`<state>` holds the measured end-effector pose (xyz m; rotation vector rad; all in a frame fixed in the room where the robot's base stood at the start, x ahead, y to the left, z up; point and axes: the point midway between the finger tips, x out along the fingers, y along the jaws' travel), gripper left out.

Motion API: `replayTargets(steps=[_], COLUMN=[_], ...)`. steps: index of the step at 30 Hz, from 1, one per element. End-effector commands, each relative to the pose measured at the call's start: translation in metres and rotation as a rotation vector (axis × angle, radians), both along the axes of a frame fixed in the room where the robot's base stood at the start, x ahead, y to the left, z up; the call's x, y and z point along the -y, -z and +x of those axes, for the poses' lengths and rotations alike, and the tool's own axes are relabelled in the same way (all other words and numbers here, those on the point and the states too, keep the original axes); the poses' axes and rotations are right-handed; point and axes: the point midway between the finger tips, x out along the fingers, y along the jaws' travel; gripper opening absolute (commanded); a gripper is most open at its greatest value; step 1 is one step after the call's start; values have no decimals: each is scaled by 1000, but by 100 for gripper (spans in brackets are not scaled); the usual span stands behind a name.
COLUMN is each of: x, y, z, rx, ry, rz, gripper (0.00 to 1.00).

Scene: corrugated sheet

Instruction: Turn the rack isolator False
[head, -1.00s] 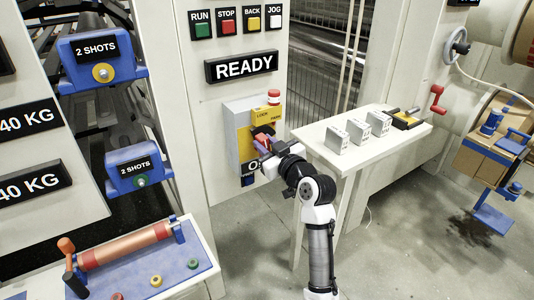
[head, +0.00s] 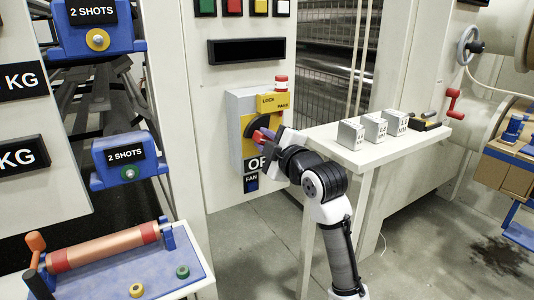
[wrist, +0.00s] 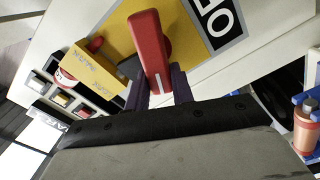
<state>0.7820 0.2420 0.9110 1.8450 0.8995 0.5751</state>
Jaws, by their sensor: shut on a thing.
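The isolator is a grey box (head: 233,125) with a yellow front plate on the white machine panel. Its red handle (wrist: 148,45) stands between the two dark purple fingers of my gripper (wrist: 160,88), which is shut on it. A lower blue tag (head: 251,182) shows "FAN".
A yellow block (head: 273,103) marked LOCK and PARK with a red-topped button (head: 281,83) sits directly above the handle. A white shelf (head: 360,155) with several grey blocks is close to the right of my arm. The display (head: 246,51) is dark.

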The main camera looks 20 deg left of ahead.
Motion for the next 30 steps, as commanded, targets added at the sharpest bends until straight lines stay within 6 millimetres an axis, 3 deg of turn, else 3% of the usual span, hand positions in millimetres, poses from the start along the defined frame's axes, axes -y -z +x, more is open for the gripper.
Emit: replayTargets(steps=[15, 30], x=[-2, -2], y=[11, 11], z=[-2, -2], rx=[277, 335], ry=[-2, -3], rz=[-218, -264], gripper=[1, 1])
